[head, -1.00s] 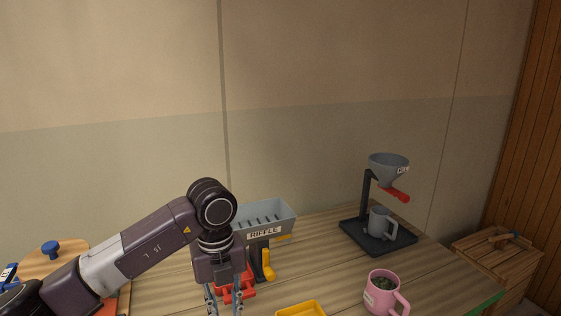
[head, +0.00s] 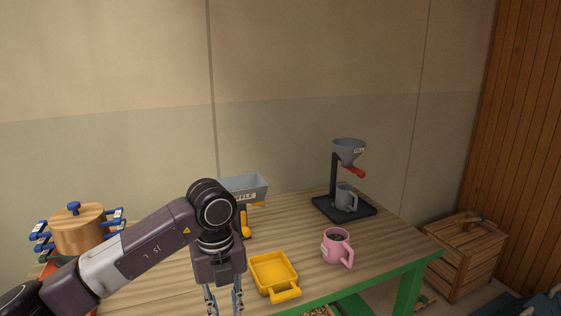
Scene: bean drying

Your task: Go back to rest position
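My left gripper (head: 224,299) hangs pointing down at the bottom of the head view, left of the yellow scoop tray. Its two fingers are apart with nothing seen between them, though the tips reach the frame's lower edge. My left arm comes in from the lower left and bends down at the wrist. My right gripper is not in the head view.
The wooden table (head: 307,235) holds a yellow tray (head: 272,270), a pink mug (head: 336,247), a grey riffle box (head: 246,187) and a funnel stand (head: 342,208) with a grey mug. A lidded wooden pot (head: 78,231) is at left. A crate (head: 463,256) stands right.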

